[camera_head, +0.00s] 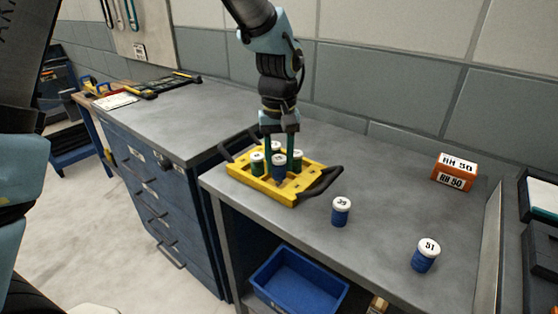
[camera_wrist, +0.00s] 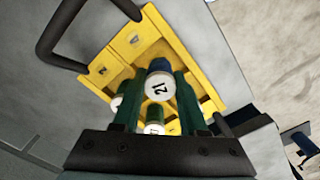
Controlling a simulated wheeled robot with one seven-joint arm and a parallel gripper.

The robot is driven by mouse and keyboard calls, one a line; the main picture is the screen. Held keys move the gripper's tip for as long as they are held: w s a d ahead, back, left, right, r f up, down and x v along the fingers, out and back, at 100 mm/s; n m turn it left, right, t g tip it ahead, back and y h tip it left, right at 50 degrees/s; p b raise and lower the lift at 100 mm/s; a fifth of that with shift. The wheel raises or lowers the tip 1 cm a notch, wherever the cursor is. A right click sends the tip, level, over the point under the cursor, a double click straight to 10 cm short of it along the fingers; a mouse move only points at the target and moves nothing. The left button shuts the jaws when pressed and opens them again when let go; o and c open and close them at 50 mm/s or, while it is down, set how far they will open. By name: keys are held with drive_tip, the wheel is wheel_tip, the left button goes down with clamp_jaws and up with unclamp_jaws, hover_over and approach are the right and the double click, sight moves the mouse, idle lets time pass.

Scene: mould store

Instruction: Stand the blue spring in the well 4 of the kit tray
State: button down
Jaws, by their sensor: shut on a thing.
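My gripper (camera_head: 279,157) points down over the yellow kit tray (camera_head: 245,181) and is shut on a blue spring (camera_head: 279,171) with a white cap. The held spring stands upright between the fingers; in the wrist view its cap (camera_wrist: 159,88) reads 21. Its lower end is at or just above the tray's front middle; I cannot tell whether it sits in a well. Green pieces with white caps stand around it in the tray, including one on the left (camera_head: 257,165) and one on the right (camera_head: 297,161).
Two blue white-capped pieces stand on the bench, one marked 39 (camera_head: 341,213) and one marked 51 (camera_head: 425,257). An orange box (camera_head: 455,172) stands at the back right. A blue bin (camera_head: 297,283) is below the bench. Bench between tray and box is clear.

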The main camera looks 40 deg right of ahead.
drive_tip(key=shift+f, duration=0.4)
idle(0.3)
drive_tip(key=shift+c, duration=1.8)
unclamp_jaws()
drive_tip(key=c, duration=0.4)
drive_tip(key=shift+o, duration=0.2)
drive_tip(key=shift+r, duration=0.25)
drive_tip(key=shift+r+p, duration=0.5)
drive_tip(key=shift+r, duration=0.15)
drive_tip(key=shift+r+p, duration=2.5)
drive_tip(key=shift+r, duration=0.4)
